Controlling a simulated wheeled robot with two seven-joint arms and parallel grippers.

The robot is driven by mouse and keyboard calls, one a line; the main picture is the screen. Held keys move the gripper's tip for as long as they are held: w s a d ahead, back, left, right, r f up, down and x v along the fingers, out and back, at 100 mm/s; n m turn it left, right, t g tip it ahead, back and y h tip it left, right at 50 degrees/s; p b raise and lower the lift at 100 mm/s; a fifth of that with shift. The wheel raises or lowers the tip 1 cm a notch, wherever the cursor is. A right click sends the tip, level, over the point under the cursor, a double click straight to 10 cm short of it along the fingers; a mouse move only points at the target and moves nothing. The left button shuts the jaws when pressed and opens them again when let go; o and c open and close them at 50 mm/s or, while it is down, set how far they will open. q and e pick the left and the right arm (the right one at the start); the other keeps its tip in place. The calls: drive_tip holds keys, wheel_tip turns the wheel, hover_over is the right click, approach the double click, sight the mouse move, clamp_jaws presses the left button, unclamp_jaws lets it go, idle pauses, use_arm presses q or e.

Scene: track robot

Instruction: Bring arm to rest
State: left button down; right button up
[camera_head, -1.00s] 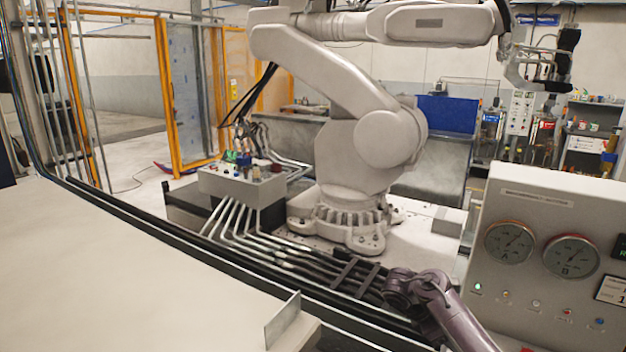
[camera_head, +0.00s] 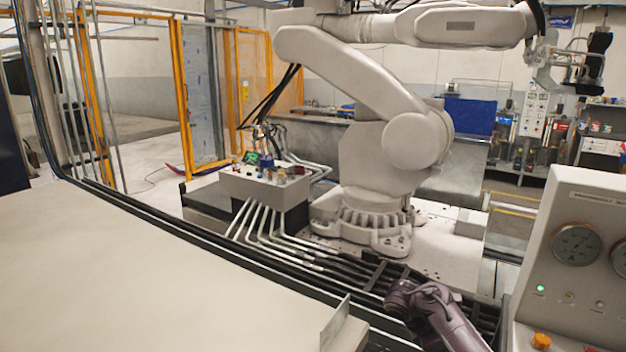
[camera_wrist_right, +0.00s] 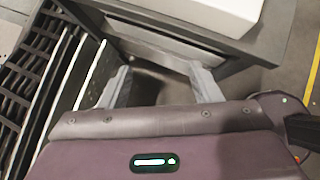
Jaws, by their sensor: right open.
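My right arm (camera_head: 440,312) shows as a dark purple link at the lower right of the head view, beside the control panel. Its fingertips are not visible there. In the right wrist view my right gripper (camera_wrist_right: 163,88) is open, with its two grey fingers spread and nothing between them. It points toward a grey metal ledge, which it seems not to touch. My left gripper is in neither view.
A grey control panel (camera_head: 588,240) with gauges stands close on the right. A pale table (camera_head: 150,270) fills the lower left, with an upright metal plate (camera_head: 336,325) at its corner. Behind are dark rails with pipes, a button box (camera_head: 262,190) and a large white industrial arm (camera_head: 385,150).

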drive_tip(key=s+a+f+m+y+b, duration=0.1)
drive_tip(key=s+a+f+m+y, duration=0.15)
drive_tip(key=s+f, duration=0.7)
drive_tip(key=s+a+f+m+y, duration=0.2)
drive_tip(key=s+a+f, duration=0.15)
drive_tip(key=f, duration=1.15)
drive_tip(key=s+a+f+m+y+b, duration=0.1)
drive_tip(key=s+a+f+m+y, duration=0.15)
drive_tip(key=s+f, duration=0.7)
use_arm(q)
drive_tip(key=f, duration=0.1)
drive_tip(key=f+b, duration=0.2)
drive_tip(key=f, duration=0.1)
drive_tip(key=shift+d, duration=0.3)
use_arm(e)
drive_tip(key=s+f+m, duration=0.2)
drive_tip(key=s+f, duration=0.4)
drive_tip(key=s, duration=0.4)
drive_tip(key=s+f+m+t+y, duration=0.1)
drive_tip(key=s+f+m, duration=0.2)
drive_tip(key=s+f, duration=0.3)
drive_tip(key=s+f+m, duration=0.2)
drive_tip(key=s+f, duration=0.4)
drive_tip(key=s, duration=0.8)
drive_tip(key=shift+d+f+t, duration=0.3)
drive_tip(key=shift+d+t, duration=0.1)
drive_tip(key=shift+d, duration=0.05)
